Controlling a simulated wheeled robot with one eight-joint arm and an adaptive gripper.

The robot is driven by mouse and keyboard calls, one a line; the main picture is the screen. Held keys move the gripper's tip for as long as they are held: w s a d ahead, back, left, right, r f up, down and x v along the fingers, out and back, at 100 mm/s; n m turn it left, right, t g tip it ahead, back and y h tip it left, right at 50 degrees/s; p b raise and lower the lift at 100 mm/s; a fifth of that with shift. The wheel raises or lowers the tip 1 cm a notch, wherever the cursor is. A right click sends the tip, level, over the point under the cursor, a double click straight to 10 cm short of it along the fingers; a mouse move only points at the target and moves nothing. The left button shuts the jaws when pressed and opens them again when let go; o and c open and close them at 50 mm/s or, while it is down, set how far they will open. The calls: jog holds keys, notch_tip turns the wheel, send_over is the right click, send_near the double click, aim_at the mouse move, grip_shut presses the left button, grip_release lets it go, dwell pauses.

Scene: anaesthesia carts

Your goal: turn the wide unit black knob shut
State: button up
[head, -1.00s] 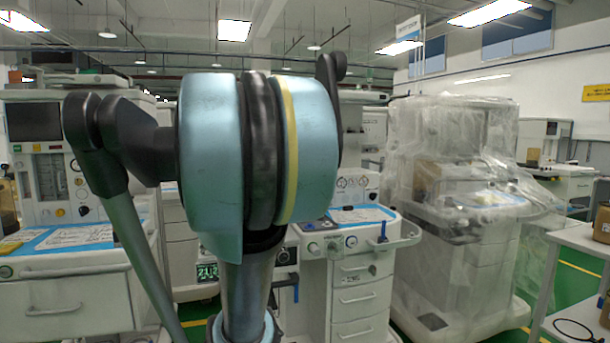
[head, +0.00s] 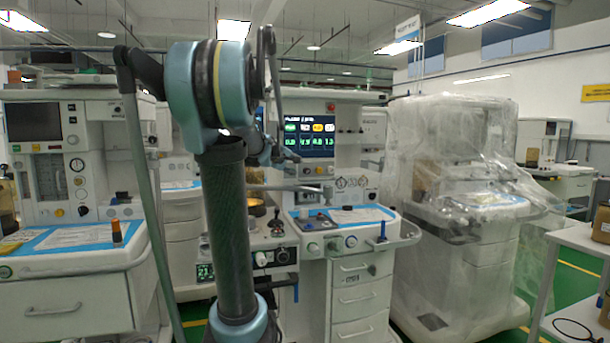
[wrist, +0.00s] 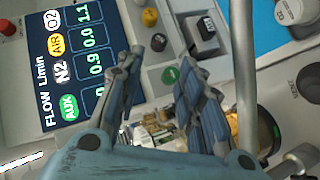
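In the wrist view my gripper (wrist: 160,58) is open and empty, its two dark jointed fingers apart. A small round black knob (wrist: 158,42) and a green round button (wrist: 170,75) show on the pale panel beyond the fingertips, apart from them. A larger black knob (wrist: 308,83) is at the right edge. I cannot tell which knob is the wide unit's.
A lit flow screen (head: 304,137) tops the middle cart; it also fills the upper left of the wrist view (wrist: 75,60). A metal rod (wrist: 243,70) stands right of my fingers. Another cart (head: 65,300) is on the left, a plastic-wrapped unit (head: 450,170) on the right.

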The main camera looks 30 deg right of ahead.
aim_at(307, 172)
jog(key=x, duration=1.5)
jog(key=shift+s, duration=0.1)
jog(key=shift+c, duration=0.6)
jog(key=shift+a, duration=0.1)
jog(key=c, duration=0.7)
